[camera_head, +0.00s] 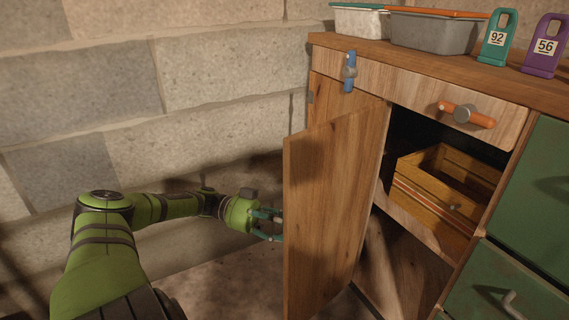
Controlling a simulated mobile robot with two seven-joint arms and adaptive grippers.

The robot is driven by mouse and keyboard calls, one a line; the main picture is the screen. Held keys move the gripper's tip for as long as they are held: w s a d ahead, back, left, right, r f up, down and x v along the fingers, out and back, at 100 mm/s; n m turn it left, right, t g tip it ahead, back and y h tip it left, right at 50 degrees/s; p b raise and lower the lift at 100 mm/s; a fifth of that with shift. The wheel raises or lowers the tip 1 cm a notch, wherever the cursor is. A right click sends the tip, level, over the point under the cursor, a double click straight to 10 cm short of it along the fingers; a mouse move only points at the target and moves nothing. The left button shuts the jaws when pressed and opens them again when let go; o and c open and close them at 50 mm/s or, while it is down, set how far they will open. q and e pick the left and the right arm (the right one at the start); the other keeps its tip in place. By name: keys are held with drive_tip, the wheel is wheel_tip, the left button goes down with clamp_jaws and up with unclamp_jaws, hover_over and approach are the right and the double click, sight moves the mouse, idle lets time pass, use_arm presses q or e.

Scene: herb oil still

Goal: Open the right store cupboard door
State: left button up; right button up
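A wooden cupboard door (332,200) stands swung out from the front of the wooden cupboard, its free edge toward the left and toward me. The dark cupboard opening (410,135) shows to its right. My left gripper (280,226) is at the left of the door, near its free edge. Its teal fingers are spread apart, and their tips reach the door's edge in the picture; I cannot tell whether they touch it. Nothing shows between the fingers. The door's far face is hidden. My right gripper is not in view.
A slatted wooden crate (402,192) sits inside the cupboard. Above are an orange handle (466,115) and a blue handle (349,72). Lidded tubs (430,36) and tags 92 (497,40) and 56 (545,48) stand on top. Green drawers (490,285) adjoin at right; a block wall (220,75) stands behind.

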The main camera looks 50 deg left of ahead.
use_arm(q)
drive_tip(key=v, duration=1.2)
idle(0.7)
